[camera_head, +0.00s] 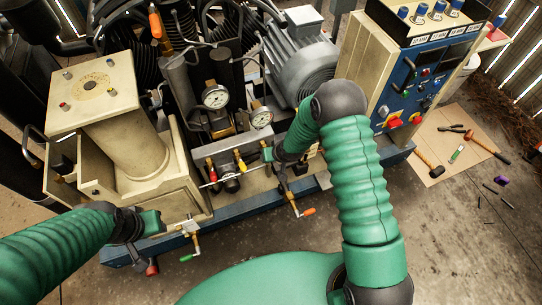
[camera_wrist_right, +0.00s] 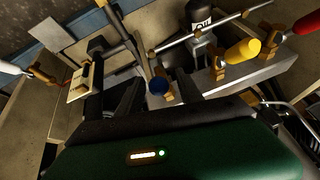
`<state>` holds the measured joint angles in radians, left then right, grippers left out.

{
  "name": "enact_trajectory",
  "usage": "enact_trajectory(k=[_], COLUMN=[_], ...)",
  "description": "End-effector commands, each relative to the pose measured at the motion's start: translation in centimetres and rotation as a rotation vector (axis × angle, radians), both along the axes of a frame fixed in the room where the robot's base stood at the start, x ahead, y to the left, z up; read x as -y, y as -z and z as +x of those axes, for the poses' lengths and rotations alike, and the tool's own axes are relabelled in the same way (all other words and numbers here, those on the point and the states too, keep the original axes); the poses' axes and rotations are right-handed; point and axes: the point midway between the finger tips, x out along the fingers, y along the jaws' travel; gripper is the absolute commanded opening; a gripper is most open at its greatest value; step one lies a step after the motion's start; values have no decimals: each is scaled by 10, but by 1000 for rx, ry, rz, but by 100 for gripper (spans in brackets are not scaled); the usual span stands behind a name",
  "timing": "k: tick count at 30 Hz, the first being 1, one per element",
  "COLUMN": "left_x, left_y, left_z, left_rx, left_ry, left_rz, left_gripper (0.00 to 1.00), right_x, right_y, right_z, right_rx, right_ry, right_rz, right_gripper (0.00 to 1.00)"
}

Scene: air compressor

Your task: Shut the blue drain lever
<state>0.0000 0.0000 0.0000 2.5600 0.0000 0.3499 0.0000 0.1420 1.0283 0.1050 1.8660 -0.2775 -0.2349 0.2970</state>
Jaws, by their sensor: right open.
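In the right wrist view a round dark-blue end (camera_wrist_right: 158,86), seen nearly end-on, lies between the two fingers of my right gripper (camera_wrist_right: 158,95). It looks like the blue lever's grip, with a metal rod behind it. The fingers are apart; I cannot tell whether either touches it. In the head view my right gripper (camera_head: 284,184) is at the compressor's front, beside the small valves, and the blue lever cannot be made out there. My left gripper (camera_head: 150,224) is at the front left of the frame, away from the valves; its fingers are not clear.
A yellow handle (camera_wrist_right: 243,51) and a red handle (camera_wrist_right: 308,20) are right of the blue end. An orange-tipped lever (camera_head: 308,211) and a green-tipped lever (camera_head: 190,256) stick out low at the front. Gauges (camera_head: 215,96) stand behind.

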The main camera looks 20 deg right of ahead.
Motion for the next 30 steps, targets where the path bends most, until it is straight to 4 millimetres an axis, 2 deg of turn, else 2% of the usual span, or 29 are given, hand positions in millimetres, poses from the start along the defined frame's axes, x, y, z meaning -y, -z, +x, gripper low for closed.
enact_trajectory(k=[4,8,18,21,25,30], left_x=[0,0,0,0,0,0], left_y=[-1,-6,-28,-32,-36,-37], left_z=[0,0,0,0,0,0], left_rx=[0,0,0,0,0,0], left_ry=[0,0,0,0,0,0], left_rz=[0,0,0,0,0,0], left_gripper=[36,36,36,36,36,36], right_x=[0,2,13,15,17,18], right_y=[-2,-19,-105,-126,-142,-147], right_z=[-1,-8,-53,-64,-74,-78], right_rx=[0,0,2,2,-1,-2], right_ry=[0,1,1,1,2,1], right_rz=[0,0,0,0,1,1], right_gripper=[43,43,43,43,43,43])
